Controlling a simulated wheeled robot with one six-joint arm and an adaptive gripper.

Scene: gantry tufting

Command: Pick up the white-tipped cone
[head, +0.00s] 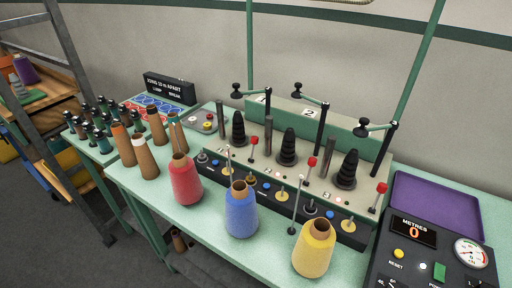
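Several brown cones stand close together on the left part of the green table (180,215). The front one (146,160) looks pale near its top and may be the white-tipped cone, but the view is too small to be sure. An orange-brown cone (123,146) stands just left of it, touching or nearly so. My gripper is not in view.
Red (185,182), blue (241,212) and yellow (313,252) yarn cones line the table front. Behind them is a machine with black stepped cones (287,148) and upright posts. Dark green-topped spools (100,125) crowd the left. A meter panel (430,245) stands right.

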